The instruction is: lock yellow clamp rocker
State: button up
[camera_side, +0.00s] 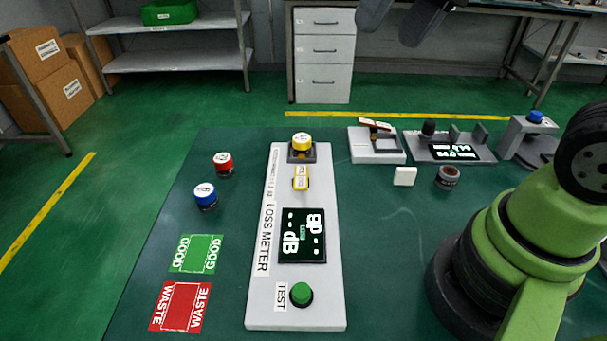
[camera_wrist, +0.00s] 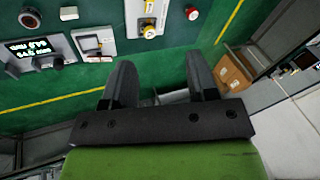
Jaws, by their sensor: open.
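The loss meter (camera_side: 258,318) is a long pale board with a dark display and a green TEST button. Its yellow clamp rocker (camera_side: 301,177) is a small yellow piece with a white label, just in front of a yellow-capped part (camera_side: 302,140) in a dark socket. I cannot tell whether the rocker is tilted. The yellow-capped part also shows at the top of the wrist view (camera_wrist: 149,32). My gripper (camera_wrist: 160,76) is open and empty, its two dark fingers wide apart. It is high up and away from the rocker; part of it shows at the top of the side view.
A red-capped part (camera_side: 223,163) and a blue-capped part (camera_side: 205,195) stand left of the meter. Right of it are a grey fixture (camera_side: 377,156), a display fixture (camera_side: 420,157), a white block (camera_side: 404,176) and a grey cylinder (camera_side: 447,177). GOOD and WASTE mats lie front left.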

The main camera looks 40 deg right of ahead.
jog(key=w+f+m+g, duration=0.2)
jog(key=w+f+g, duration=0.2)
jog(key=w+f, duration=0.45)
jog(key=m+g+y, duration=0.1)
jog(key=m+g, duration=0.1)
jog(key=g, duration=0.1)
send_near(300, 182)
jog(key=x, duration=0.9)
jog(key=shift+s+f, duration=0.1)
